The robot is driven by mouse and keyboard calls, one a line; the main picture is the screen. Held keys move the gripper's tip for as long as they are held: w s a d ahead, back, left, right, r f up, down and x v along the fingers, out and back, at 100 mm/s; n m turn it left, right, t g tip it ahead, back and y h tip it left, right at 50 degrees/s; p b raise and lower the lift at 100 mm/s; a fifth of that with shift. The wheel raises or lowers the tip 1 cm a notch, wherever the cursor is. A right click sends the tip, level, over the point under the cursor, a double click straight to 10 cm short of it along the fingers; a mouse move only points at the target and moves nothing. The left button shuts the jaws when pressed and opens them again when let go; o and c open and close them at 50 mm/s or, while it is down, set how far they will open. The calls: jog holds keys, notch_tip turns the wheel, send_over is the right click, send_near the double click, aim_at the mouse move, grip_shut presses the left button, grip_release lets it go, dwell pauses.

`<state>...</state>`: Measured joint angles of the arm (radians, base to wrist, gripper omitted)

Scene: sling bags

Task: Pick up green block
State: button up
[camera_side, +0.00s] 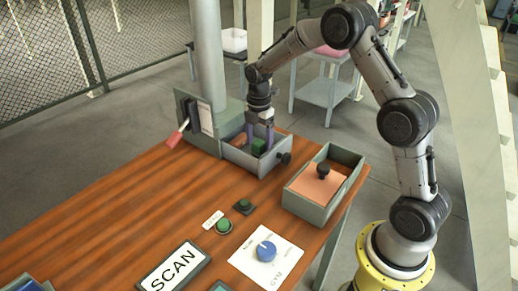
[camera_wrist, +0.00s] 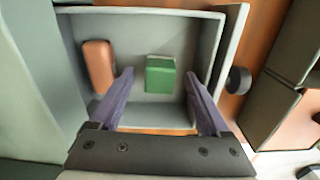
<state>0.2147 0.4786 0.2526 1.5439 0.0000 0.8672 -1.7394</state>
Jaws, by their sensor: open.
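The green block (camera_wrist: 160,75) lies on the floor of an open grey drawer (camera_wrist: 228,60). In the wrist view it sits ahead of my gripper (camera_wrist: 160,95), between the lines of the two purple fingers. My gripper is open and empty, with its fingers apart.
A reddish-brown block (camera_wrist: 98,65) lies left of the green block in the drawer. A black knob (camera_wrist: 239,80) projects from the drawer front. A second grey box (camera_side: 305,208) stands to the right. Buttons, a blue dial (camera_side: 266,251) and a SCAN sign (camera_side: 172,268) lie on the wooden table (camera_side: 130,205).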

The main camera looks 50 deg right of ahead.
jog(key=shift+f, duration=0.4)
grip_shut()
jog(key=shift+r, duration=0.15)
jog(key=shift+r, duration=0.65)
jog(key=s+a+r, duration=0.3)
jog(key=s+r, duration=0.8)
jog(key=s, duration=0.2)
jog(key=shift+s+r, duration=0.2)
jog(key=shift+s, duration=0.2)
